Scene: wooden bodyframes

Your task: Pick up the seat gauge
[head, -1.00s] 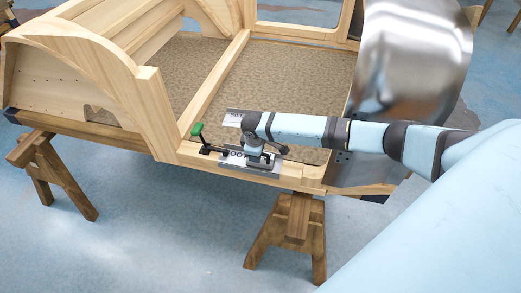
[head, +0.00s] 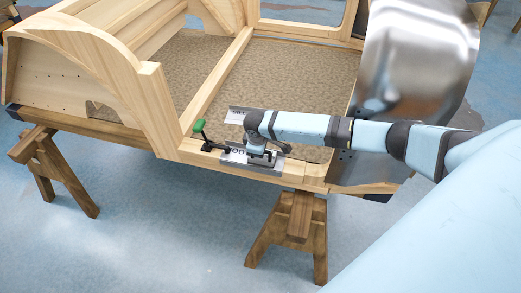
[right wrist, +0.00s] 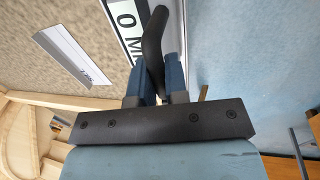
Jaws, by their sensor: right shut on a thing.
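My right gripper (right wrist: 158,85) is shut on the black handle (right wrist: 153,42) of a metal gauge plate with large dark letters (right wrist: 130,22). In the head view this plate (head: 236,160) lies along the wooden sill, partly hidden under my right gripper (head: 257,152). A second pale metal plate (head: 238,112) lies further in by the carpeted floor; the right wrist view shows it as a long strip (right wrist: 70,55) with small lettering. I cannot read either label fully, so I cannot tell which one is the seat gauge. My left gripper is not in view.
A black clamp with a green handle (head: 199,126) stands on the sill left of the gripped plate. The wooden bodyframe (head: 160,115) rests on trestles (head: 290,235). A curved shiny metal panel (head: 415,60) rises behind my right arm. The blue floor in front is open.

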